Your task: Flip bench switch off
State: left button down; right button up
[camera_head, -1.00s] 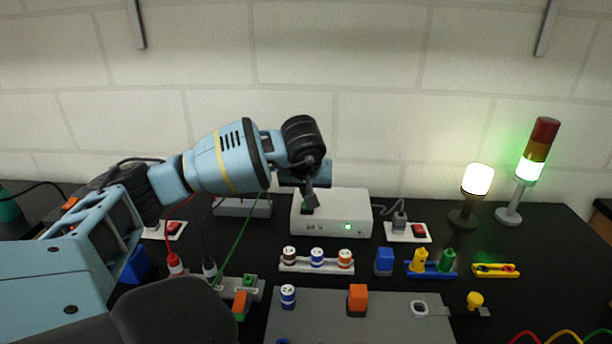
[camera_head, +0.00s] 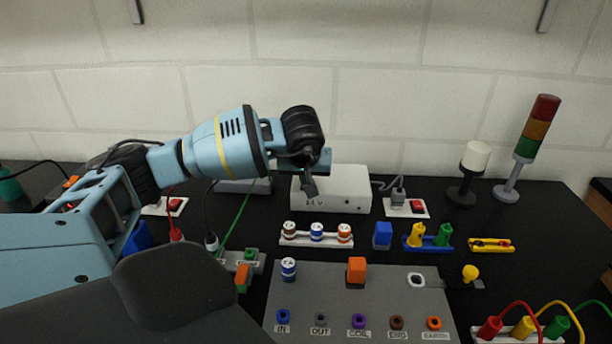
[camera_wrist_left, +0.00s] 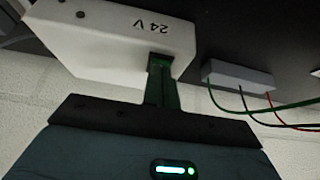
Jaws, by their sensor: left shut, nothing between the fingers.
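The white power box marked 24 V (camera_head: 345,188) stands at the back of the bench; its front indicator is dark. It also shows in the wrist view (camera_wrist_left: 105,35). My left gripper (camera_head: 311,192) is shut and empty at the left part of the box front. In the wrist view its fingertips (camera_wrist_left: 160,62) reach a small dark part on the box face, probably the switch. The fingers cover most of that part, and I cannot tell if they touch it. My right gripper is not in view.
The white lamp (camera_head: 475,160) and signal tower (camera_head: 530,145) at right are unlit. Plates with red switches (camera_head: 418,206) flank the box. A grey panel (camera_head: 330,290) with sockets and several coloured plugs lies in front. Cables (camera_head: 236,222) hang left of the box.

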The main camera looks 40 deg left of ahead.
pick_arm(q)
jog(key=shift+w+a+r, duration=0.35)
jog(key=shift+w+a, duration=0.15)
jog(key=shift+w, duration=0.15)
jog(key=shift+r, duration=0.1)
jog(key=v, duration=0.7)
jog(key=shift+s+r, duration=0.2)
jog(key=shift+r, duration=0.05)
jog(key=shift+d, duration=0.15)
dwell(0.3)
